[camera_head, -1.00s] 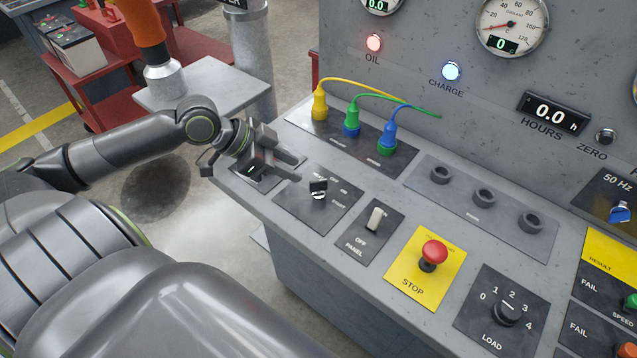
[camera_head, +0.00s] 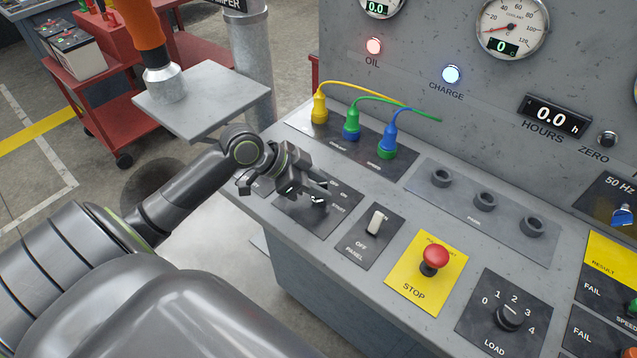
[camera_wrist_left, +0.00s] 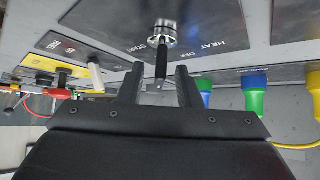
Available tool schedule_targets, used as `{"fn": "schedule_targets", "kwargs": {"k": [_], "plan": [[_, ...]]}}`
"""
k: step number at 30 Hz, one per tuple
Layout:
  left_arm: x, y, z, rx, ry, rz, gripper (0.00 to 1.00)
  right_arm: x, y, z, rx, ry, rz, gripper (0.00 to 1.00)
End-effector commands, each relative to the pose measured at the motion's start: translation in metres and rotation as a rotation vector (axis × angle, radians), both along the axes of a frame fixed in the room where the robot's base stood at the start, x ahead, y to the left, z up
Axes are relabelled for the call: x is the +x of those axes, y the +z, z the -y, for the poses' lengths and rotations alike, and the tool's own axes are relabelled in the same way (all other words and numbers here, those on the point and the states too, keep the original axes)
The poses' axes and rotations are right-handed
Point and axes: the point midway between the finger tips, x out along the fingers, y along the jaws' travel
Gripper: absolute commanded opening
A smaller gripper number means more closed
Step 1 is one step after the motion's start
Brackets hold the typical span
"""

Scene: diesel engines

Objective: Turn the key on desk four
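The key switch sits on a dark plate (camera_head: 296,217) at the left of the grey sloping desk; in the head view my gripper partly covers it. In the left wrist view the key (camera_wrist_left: 161,62) has a silver barrel and a dark flat grip, with HEAT, START and OFF lettering around it. My left gripper (camera_head: 314,192) is over the key plate. In the left wrist view its two fingers (camera_wrist_left: 160,88) are apart, one on each side of the key's grip, with gaps showing. My right gripper is not in view.
A pale panel switch (camera_head: 376,221), a red stop button (camera_head: 435,255) and a load knob (camera_head: 508,316) lie to the right. Yellow, green and blue plugs (camera_head: 352,124) with cables stand behind the key. A grey stand top (camera_head: 210,98) is at the left.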

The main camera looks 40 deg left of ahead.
Motion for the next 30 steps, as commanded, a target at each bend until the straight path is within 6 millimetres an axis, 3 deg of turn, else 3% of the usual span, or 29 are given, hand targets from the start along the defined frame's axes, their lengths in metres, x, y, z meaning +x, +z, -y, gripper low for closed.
{"fn": "schedule_targets", "kwargs": {"k": [11, 18, 30], "plan": [[0.0012, -0.0018, 0.0014, 0.001, -0.001, 0.0, 0.3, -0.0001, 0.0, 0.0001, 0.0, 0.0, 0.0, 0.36], [0.0011, -0.0018, 0.0013, 0.001, -0.001, 0.0, 0.0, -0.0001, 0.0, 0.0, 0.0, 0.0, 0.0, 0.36], [0.0005, -0.0003, 0.0019, -0.001, 0.044, -0.001, 0.0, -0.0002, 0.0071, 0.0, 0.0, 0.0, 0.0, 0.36]]}}
